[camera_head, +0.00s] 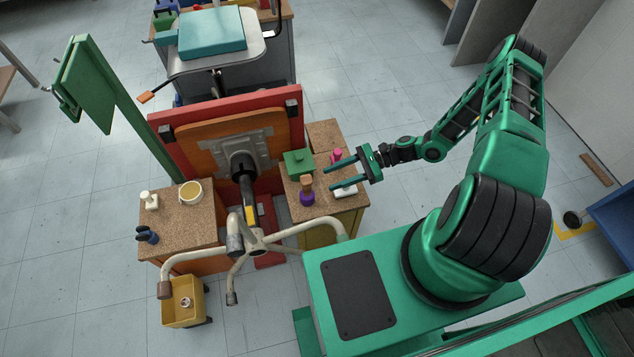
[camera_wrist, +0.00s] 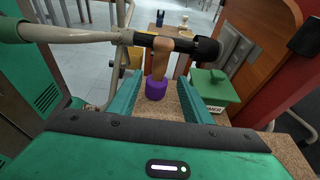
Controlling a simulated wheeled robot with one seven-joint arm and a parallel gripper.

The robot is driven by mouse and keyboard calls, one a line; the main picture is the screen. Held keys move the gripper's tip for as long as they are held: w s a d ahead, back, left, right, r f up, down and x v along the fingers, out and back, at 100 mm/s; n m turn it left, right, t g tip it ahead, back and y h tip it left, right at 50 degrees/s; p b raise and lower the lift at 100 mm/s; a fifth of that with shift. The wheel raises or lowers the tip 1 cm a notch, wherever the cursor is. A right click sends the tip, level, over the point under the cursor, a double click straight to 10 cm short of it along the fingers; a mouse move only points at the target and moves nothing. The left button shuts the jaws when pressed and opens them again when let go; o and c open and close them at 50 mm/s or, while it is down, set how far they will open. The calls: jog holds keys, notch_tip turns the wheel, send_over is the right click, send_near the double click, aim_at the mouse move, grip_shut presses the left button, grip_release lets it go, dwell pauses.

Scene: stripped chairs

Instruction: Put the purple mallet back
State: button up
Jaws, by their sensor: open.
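The purple mallet (camera_head: 307,195) stands on its purple head on the right-hand cork-topped bench (camera_head: 322,209), its wooden handle pointing up. In the wrist view the mallet (camera_wrist: 156,88) shows ahead of the fingers, roughly in line with the gap between them. My gripper (camera_head: 329,178) is open, its fingers pointing left towards the mallet from the right; they appear apart from it. It also shows in the wrist view (camera_wrist: 160,77). A green block (camera_head: 298,162) with a raised top stands behind the mallet; its lettering, partly readable in the wrist view (camera_wrist: 212,90), ends in "MMER".
A tipped chair frame (camera_head: 246,200) with metal legs stands left of the mallet, close by. A pink-topped item (camera_head: 337,156) sits near my fingers. The left bench (camera_head: 185,229) holds a white bowl (camera_head: 191,193) and small items. A yellow bin (camera_head: 184,304) stands below.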

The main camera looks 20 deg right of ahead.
jog(key=shift+v, duration=1.2)
jog(key=s+d+r+n+g+h, duration=0.1)
jog(key=s+d+r+n+h, duration=0.2)
jog(key=d+r, duration=0.45)
jog(key=s+d+r+n+g+h, duration=0.1)
jog(key=d+r+n+h, duration=0.25)
jog(key=r, duration=0.65)
jog(key=s+d+r+n+g+h, duration=0.1)
jog(key=s+d+r+n+h, duration=0.1)
jog(key=d+r+h, duration=0.35)
jog(key=s+r+n+t+h, duration=0.2)
jog(key=s+r+n+t, duration=0.1)
jog(key=s+r, duration=1.5)
notch_tip(320, 180, up, 4)
jog(key=shift+d+f, duration=0.1)
jog(key=shift+d, duration=0.2)
